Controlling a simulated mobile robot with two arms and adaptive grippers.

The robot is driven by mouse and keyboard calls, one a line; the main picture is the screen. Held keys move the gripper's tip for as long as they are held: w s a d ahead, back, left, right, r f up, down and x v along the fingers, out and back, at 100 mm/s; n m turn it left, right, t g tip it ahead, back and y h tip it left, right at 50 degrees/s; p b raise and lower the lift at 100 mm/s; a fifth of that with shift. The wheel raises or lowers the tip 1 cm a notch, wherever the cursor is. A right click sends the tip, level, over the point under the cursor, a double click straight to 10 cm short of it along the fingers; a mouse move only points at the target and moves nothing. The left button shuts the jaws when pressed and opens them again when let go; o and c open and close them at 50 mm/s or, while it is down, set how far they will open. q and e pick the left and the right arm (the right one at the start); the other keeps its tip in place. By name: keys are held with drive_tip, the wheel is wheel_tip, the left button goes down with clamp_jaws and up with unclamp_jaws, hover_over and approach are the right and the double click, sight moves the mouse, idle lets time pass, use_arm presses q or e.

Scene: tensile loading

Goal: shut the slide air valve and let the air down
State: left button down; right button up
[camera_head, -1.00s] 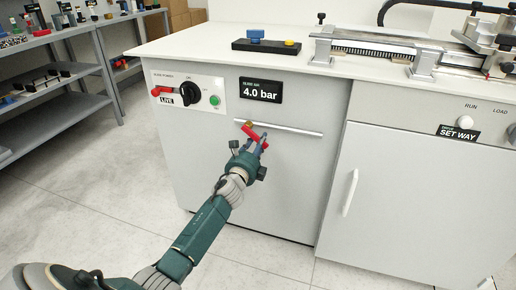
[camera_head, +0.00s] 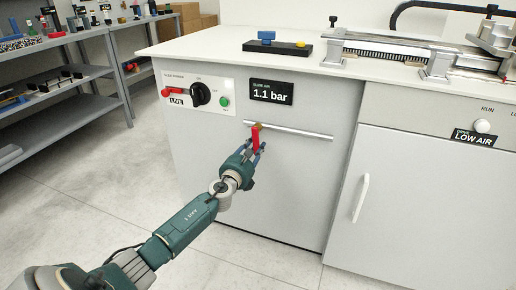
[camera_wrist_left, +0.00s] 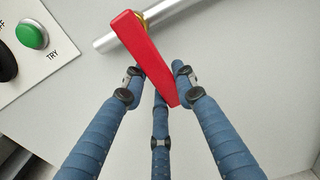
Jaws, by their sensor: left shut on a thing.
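The slide air valve's red lever (camera_head: 256,135) sits on the metal air pipe (camera_head: 300,132) across the front of the left grey cabinet. The lever now stands across the pipe. My left gripper (camera_head: 257,149) is shut on the lever's lower end. In the left wrist view, the red lever (camera_wrist_left: 147,56) runs between my blue fingers, with a brass fitting (camera_wrist_left: 143,19) partly hidden behind it on the pipe (camera_wrist_left: 112,38). The slide air display (camera_head: 271,91) reads 1.1 bar. A sign (camera_head: 474,138) on the right cabinet reads LOW AIR. My right gripper is not in view.
Left of the display, a switch panel has a red lever marked LIVE (camera_head: 177,101), a black rotary knob (camera_head: 201,93) and a green button (camera_head: 225,101). The right cabinet door has a white handle (camera_head: 360,197). Shelves (camera_head: 75,105) stand at the left.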

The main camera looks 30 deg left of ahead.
use_arm(q)
drive_tip(key=shift+s+a+f+m, duration=0.15)
drive_tip(key=shift+a+m, duration=0.1)
drive_tip(key=shift+m, duration=0.25)
drive_tip(key=c, duration=1.5)
unclamp_jaws()
drive_tip(key=shift+o, duration=0.8)
drive_tip(key=shift+a, duration=0.1)
drive_tip(key=v, duration=1.2)
